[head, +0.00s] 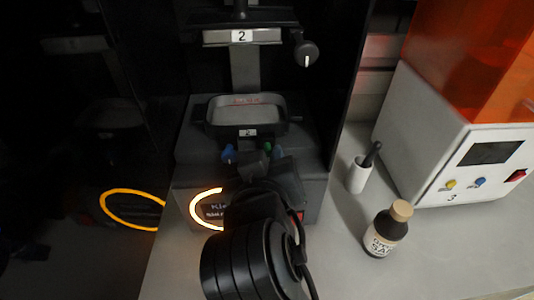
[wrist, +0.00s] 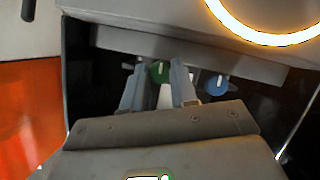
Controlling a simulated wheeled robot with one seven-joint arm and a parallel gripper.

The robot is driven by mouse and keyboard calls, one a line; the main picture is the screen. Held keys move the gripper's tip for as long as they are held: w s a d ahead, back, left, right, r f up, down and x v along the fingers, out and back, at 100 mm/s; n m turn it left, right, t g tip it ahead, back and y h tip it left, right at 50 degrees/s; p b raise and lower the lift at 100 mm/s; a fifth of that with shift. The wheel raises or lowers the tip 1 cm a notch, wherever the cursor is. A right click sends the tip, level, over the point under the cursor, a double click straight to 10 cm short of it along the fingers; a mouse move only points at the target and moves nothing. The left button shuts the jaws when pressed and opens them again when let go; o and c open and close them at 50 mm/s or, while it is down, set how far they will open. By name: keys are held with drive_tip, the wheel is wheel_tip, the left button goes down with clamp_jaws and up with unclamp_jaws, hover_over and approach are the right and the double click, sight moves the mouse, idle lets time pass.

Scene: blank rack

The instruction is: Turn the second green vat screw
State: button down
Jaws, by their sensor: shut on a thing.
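The green vat screw (wrist: 159,72) is a round green knob with a white mark in the wrist view; the mark points roughly up the picture. My gripper (wrist: 161,75) has one finger on each side of this knob and is shut on it. In the head view the green screw (head: 267,147) shows just above my gripper (head: 258,163), at the front of the vat labelled 2 (head: 210,128). A blue screw (wrist: 216,84) stands beside it, outside the fingers. The blue screw also shows in the head view (head: 229,152), left of the green one.
A build platform labelled 2 (head: 213,40) hangs above the vat, with a black knob (head: 306,54) at its right. A white cup (head: 358,176) with a dark-handled tool, a dark bottle (head: 381,232) and printer 3 (head: 410,145) stand right. A glowing ring (head: 192,206) marks the printer front.

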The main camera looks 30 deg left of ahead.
drive_tip(key=shift+f+m, duration=0.1)
drive_tip(key=shift+m, duration=0.3)
idle(0.3)
drive_tip(key=c, duration=0.9)
unclamp_jaws()
drive_tip(key=shift+v, duration=3.95)
drive_tip(key=shift+w+d, duration=0.15)
